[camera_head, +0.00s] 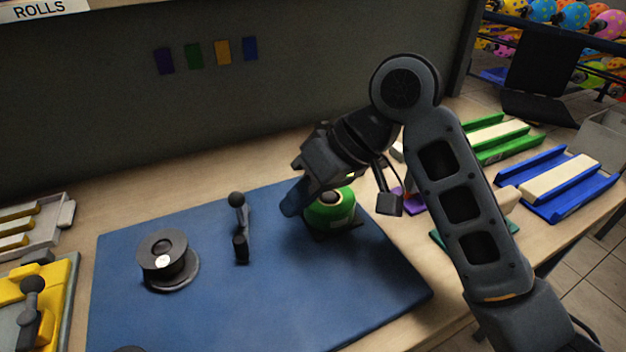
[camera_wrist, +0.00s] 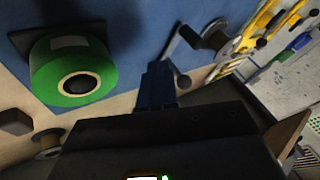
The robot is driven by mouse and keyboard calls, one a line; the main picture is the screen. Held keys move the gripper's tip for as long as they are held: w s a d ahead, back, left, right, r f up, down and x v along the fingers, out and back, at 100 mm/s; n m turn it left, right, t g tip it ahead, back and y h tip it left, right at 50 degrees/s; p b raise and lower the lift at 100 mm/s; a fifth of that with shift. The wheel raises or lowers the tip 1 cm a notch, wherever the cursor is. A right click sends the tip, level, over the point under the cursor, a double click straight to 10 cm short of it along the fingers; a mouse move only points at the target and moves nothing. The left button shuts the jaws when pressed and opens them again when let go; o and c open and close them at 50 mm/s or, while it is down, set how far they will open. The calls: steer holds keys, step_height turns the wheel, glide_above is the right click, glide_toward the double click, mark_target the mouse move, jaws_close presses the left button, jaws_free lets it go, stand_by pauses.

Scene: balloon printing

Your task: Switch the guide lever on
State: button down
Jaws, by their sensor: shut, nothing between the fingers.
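The guide lever (camera_head: 240,214) is a grey arm with a dark ball knob, standing on the blue mat left of my gripper. A short black post (camera_head: 241,248) stands at its near end. In the wrist view the lever's knob (camera_wrist: 183,82) shows just right of my fingers, with a gap between. My gripper (camera_head: 291,205) is shut and empty, tilted down above the mat between the lever and a green roll (camera_head: 330,212). The fingertips also show in the wrist view (camera_wrist: 159,70). The gripper partly hides the green roll in the head view.
A black spool (camera_head: 162,250) stands on the blue mat (camera_head: 330,290) left of the lever. A yellow tray (camera_head: 60,310) and a rack lie at the left edge. Green and blue trays (camera_head: 570,190) lie on the right. A dark panel (camera_head: 250,95) stands behind the table.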

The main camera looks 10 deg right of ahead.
mark_target(239, 215)
steer(key=x, duration=0.3)
steer(key=shift+a+f, duration=0.1)
steer(key=shift+f, duration=0.1)
steer(key=shift+s+a+r+p, duration=0.15)
steer(key=shift+s+a, duration=0.15)
steer(key=shift+a, duration=0.25)
steer(key=shift+s+a+r+p, duration=0.15)
steer(key=shift+s+a, duration=0.2)
steer(key=shift+a, duration=0.2)
steer(key=shift+s+a+f, duration=0.1)
steer(key=shift+s+a, duration=0.2)
steer(key=shift+a, duration=0.25)
steer(key=shift+a, duration=0.1)
